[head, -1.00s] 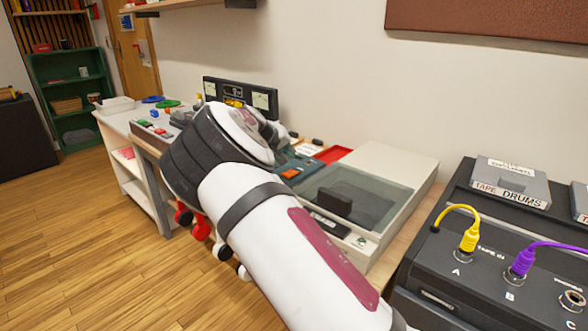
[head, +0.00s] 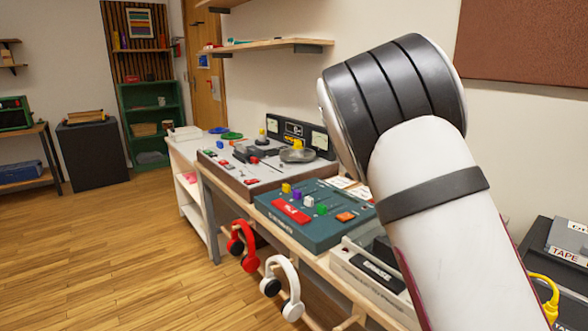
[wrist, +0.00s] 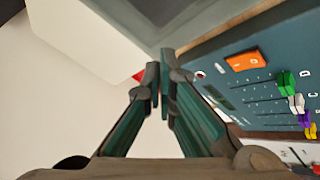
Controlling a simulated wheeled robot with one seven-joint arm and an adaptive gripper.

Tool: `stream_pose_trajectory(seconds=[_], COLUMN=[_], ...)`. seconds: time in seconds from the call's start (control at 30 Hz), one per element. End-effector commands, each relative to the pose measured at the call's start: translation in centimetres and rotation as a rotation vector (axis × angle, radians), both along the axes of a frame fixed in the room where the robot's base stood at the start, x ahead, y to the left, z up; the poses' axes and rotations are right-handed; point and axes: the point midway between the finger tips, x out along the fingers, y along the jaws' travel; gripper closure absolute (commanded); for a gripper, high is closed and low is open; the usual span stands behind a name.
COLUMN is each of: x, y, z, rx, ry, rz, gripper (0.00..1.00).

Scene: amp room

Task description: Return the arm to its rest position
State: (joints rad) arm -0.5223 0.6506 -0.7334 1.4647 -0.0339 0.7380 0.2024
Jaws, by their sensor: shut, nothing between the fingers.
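My arm (head: 440,190) rises in the right half of the head view, bent at a dark ringed joint, and hides part of the bench and wall behind it. My gripper is hidden in the head view. In the wrist view my gripper (wrist: 164,85) shows with its two teal fingers together at the tips and nothing between them. A teal mixer panel (wrist: 250,85) with coloured sliders lies to the right of the fingers. I cannot tell the exact gap between the fingertips and the panel.
The bench holds the mixer (head: 275,222), a grey tape deck (head: 235,180) and a pale lidded unit (head: 365,280). Red headphones (head: 250,262) and white headphones (head: 290,310) hang at its front edge. A wall shelf (head: 265,46) is above. The wooden floor (head: 130,240) at left is clear.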

Motion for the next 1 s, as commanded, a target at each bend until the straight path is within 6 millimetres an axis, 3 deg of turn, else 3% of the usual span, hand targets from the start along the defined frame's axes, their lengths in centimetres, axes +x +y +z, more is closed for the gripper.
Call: stream_pose_trajectory(seconds=[0.1,0.27,0.63,0.8,1.0], x=[-4.9,-11.6,-28.0,-35.8,-44.1], y=[-1.0,-1.0,2.0,3.6,5.1], z=[1.4,3.0,6.5,7.1,6.3], rx=[0.117,0.250,0.453,0.483,0.472], ry=[0.045,0.106,0.217,0.255,0.298], rz=[-0.037,-0.049,0.028,0.087,0.143], gripper=[1.00,1.00,1.00,1.00,1.00])
